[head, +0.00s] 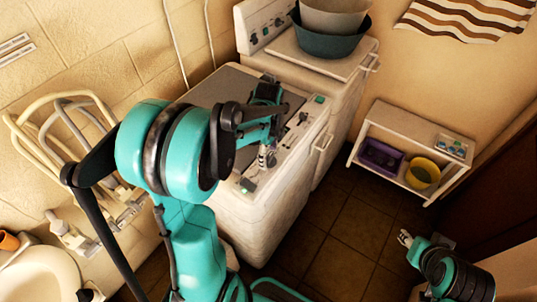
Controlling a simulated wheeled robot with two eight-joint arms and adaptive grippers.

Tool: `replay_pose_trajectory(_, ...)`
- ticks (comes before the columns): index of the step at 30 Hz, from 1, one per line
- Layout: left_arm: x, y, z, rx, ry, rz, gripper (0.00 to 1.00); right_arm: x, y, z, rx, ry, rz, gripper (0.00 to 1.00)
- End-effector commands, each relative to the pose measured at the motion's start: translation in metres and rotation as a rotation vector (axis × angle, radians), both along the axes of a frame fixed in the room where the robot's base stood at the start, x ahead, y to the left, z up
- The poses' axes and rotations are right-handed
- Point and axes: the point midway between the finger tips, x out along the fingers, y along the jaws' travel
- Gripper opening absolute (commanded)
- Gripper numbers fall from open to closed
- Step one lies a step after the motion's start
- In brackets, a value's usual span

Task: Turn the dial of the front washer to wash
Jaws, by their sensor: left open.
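The front washer (290,197) is a white machine with a grey top and a light control strip along its right-hand top edge. A dark knob (303,118) and other small controls sit on this strip; which one is the wash dial, and its setting, are too small to tell. My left gripper (266,160) is open and points down over the control strip, with its fingertips close to the panel. I cannot tell whether it touches a control. My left arm hides part of the washer's top and panel. My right gripper (405,238) is low at the right, far from the washer.
A second white washer (345,95) stands behind, with stacked basins (331,45) on it. A white shelf (420,130) holds a purple basket (380,158) and a yellow bowl (422,172). A sink (40,275) is at the lower left. The tiled floor between is clear.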

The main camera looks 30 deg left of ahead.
Motion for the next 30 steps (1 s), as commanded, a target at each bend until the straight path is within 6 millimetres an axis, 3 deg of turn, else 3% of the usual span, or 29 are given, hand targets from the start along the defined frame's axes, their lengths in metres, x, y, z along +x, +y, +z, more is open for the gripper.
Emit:
replay_pose_trajectory(6,0.0,0.0,0.0002,0.0,0.0,0.0,0.59,0.0001,0.0,0.0004,0.0,0.0,0.0,0.4)
replay_pose_trajectory(12,0.0001,0.0,0.0003,0.0,0.0,0.0,0.12,0.0,0.0,0.0003,0.0,0.0,0.0,0.4)
replay_pose_trajectory(23,0.0,0.0,0.0002,0.0,-0.001,0.039,0.12,0.0,0.0,-0.0005,0.0,0.0,0.0,0.4)
replay_pose_trajectory(30,-0.0004,-0.0001,0.0,0.0,-0.001,0.176,0.12,0.0,0.0,-0.0029,0.0,0.0,0.0,0.4)
